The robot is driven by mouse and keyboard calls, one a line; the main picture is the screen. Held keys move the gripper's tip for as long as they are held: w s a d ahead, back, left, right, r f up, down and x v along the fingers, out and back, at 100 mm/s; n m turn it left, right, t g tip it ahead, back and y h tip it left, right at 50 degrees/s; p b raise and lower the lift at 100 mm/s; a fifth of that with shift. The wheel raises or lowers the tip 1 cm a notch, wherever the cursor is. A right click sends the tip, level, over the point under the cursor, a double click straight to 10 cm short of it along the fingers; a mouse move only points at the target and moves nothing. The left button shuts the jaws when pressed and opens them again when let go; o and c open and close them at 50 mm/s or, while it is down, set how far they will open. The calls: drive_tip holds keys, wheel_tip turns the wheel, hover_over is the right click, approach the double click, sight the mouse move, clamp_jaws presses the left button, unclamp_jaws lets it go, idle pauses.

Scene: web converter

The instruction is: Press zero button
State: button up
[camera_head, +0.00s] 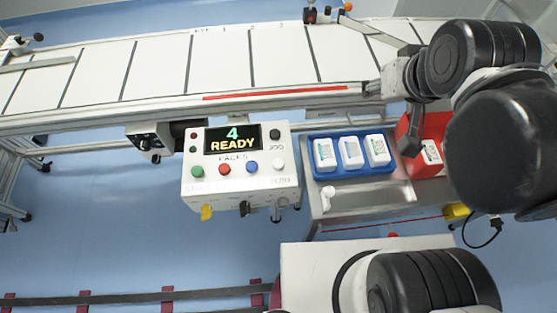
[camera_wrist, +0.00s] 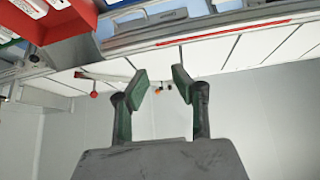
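The white control box (camera_head: 240,186) stands left of centre in the head view. Its display (camera_head: 233,139) reads "4 READY", with "PACKS" below. A row of buttons runs under it: green (camera_head: 198,171), red (camera_head: 225,169), blue (camera_head: 252,168) and white (camera_head: 279,165). The white button is at the right end, above lettering that appears to read "ZERO". A black button labelled "JOG" is above it. My gripper (camera_wrist: 160,80) is open and empty in the wrist view, its fingers apart. In the head view my arm is at the right, well away from the box.
A blue tray (camera_head: 352,174) with three white packs sits right of the box on a metal table (camera_head: 375,198). A red bin (camera_head: 405,128) with a white pack is beside it, near my arm. The conveyor (camera_head: 150,70) runs behind.

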clamp_jaws()
idle(1.1)
